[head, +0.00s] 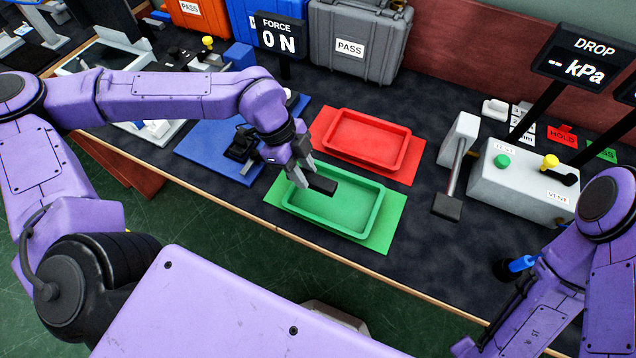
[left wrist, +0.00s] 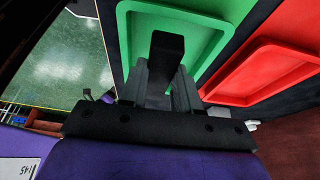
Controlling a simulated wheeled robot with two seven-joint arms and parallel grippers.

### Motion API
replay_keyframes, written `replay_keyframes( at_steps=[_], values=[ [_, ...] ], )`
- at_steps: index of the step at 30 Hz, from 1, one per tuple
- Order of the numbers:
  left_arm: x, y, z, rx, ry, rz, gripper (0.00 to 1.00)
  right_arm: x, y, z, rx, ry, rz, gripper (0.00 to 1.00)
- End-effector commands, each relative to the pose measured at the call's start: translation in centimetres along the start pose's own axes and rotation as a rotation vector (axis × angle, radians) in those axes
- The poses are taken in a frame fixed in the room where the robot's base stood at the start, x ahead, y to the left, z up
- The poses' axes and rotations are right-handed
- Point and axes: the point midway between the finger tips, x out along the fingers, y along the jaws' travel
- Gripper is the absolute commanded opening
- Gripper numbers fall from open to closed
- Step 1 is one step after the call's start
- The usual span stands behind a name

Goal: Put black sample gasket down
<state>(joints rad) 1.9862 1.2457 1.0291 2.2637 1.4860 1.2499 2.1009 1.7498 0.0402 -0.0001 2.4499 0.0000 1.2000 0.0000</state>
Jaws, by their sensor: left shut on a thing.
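The black sample gasket (head: 322,185) is a small dark bar held at the tips of my left gripper (head: 304,178). My left gripper is shut on it, over the left part of the green tray (head: 345,229). In the left wrist view the gasket (left wrist: 166,55) sticks out from between the fingers (left wrist: 165,85), with the green tray (left wrist: 124,35) behind it. I cannot tell the exact height of the gasket above the tray floor. My right arm shows at the right edge of the head view, but its gripper fingers are not visible.
A red tray (head: 410,157) lies just behind the green tray. A blue mat (head: 200,150) with a black fixture is at the left. A grey box with a green button (head: 502,161) and a lever stand (head: 460,134) are at the right. Dark table shows between them.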

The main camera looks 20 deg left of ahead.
Motion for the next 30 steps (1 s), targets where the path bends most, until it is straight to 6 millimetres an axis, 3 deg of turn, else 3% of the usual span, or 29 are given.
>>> replay_keyframes(
  at_steps=[3,8,12,21,22,24,30],
  values=[
    [2.4,-0.8,-0.6,0.002,-0.002,0.002,0.0,0.0,0.0,0.0,0.0,0.0,0.0,0.4],
    [4.5,-1.4,-1.0,0.002,-0.001,0.003,0.0,-0.1,0.0,0.0,0.0,0.0,0.0,0.4],
    [6.3,-1.4,0.0,-0.001,-0.001,0.0,0.0,-0.7,0.1,-0.3,0.0,0.0,0.0,0.4],
    [6.9,-1.4,0.3,0.001,-0.001,-0.003,0.0,-0.6,0.0,-0.2,0.0,0.0,0.0,0.4],
    [6.9,-1.4,0.3,0.001,-0.001,-0.003,0.34,-0.5,0.0,-0.2,0.0,0.0,0.0,0.4],
    [6.9,-1.4,0.3,0.001,-0.001,-0.003,0.57,-0.6,0.0,-0.2,0.0,0.0,0.0,0.4],
    [6.9,-1.4,0.3,0.001,-0.001,-0.003,0.57,-0.6,0.0,-0.2,0.0,0.0,0.0,0.4]
  ],
)
